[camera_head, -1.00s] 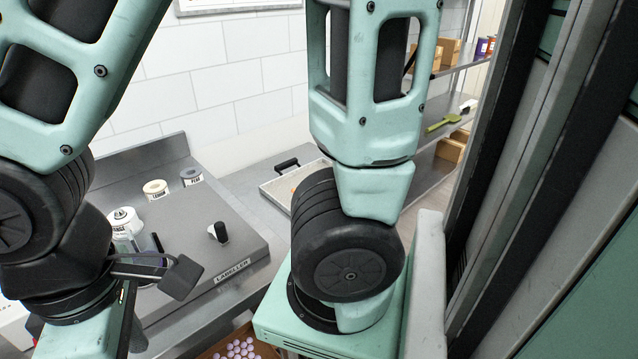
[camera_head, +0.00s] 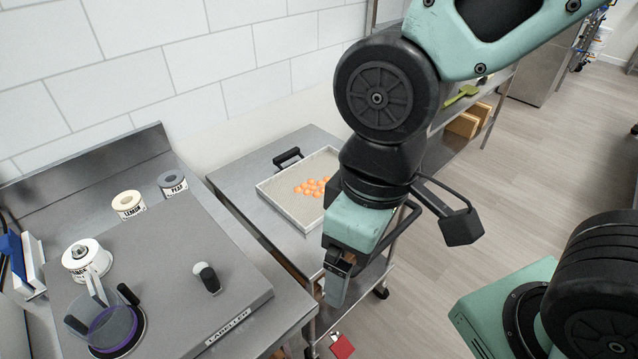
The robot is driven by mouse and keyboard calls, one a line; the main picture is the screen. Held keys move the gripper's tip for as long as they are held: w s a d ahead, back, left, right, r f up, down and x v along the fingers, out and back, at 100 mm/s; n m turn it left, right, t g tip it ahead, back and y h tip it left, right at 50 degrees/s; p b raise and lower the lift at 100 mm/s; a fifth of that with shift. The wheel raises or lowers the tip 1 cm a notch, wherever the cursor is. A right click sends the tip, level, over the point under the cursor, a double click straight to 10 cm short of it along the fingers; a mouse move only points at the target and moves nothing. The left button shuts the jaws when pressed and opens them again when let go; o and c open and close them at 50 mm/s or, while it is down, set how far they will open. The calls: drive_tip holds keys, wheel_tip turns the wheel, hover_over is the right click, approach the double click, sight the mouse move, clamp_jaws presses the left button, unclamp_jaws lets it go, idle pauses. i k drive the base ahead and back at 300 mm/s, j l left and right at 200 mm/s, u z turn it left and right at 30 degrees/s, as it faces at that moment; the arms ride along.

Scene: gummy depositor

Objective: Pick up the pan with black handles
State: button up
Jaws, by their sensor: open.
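The pan (camera_head: 277,190) is a shallow, light rectangular tray with orange gummies (camera_head: 312,187) on it. It lies on a steel table to the left of my arm. One black handle (camera_head: 288,157) shows at its far left edge. My arm covers the pan's right side, and I cannot make out the opposite handle clearly. My gripper (camera_head: 337,280) is open and points down, in front of the pan's near right side in the picture. Its fingers are seen partly edge-on, and nothing shows between them.
A tiled wall (camera_head: 190,70) is behind. Shelves with a green utensil (camera_head: 462,94) stand beyond my arm. Open floor (camera_head: 540,170) lies to the right.

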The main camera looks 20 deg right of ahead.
sight(297, 190)
drive_tip(key=z, duration=0.2)
drive_tip(key=u, duration=1.6)
drive_tip(key=z, duration=1.6)
drive_tip(key=i+l+u, duration=0.4)
drive_tip(key=l+u, duration=0.2)
drive_tip(key=l, duration=0.1)
